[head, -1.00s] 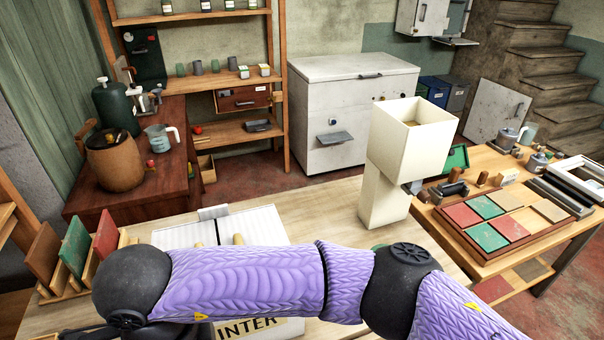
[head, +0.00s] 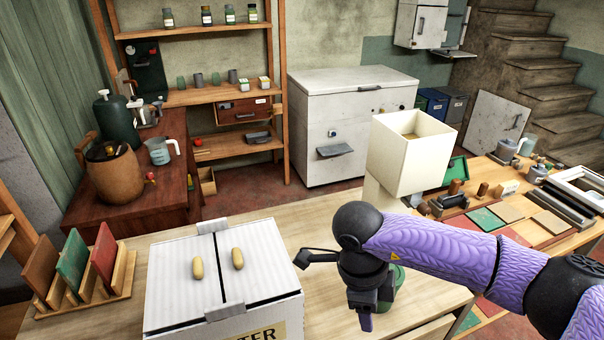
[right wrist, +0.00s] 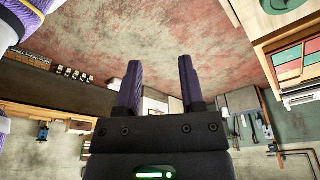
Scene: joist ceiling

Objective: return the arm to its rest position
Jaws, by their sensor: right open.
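My right arm, in a purple sleeve, comes in from the right in the head view. Its dark right gripper (head: 366,318) hangs with fingers pointing down over the light wooden table, right of the white box. In the right wrist view both purple fingers of this gripper (right wrist: 159,82) stand apart with nothing between them. My left gripper is in neither view.
The white lidded box (head: 175,265) has two tan oblong pieces (head: 238,259) on top. A tall cream bin (head: 385,160) and a green round thing (head: 400,280) are close to the arm. A slotted wooden rack (head: 120,278) stands left. Table front between box and gripper is bare.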

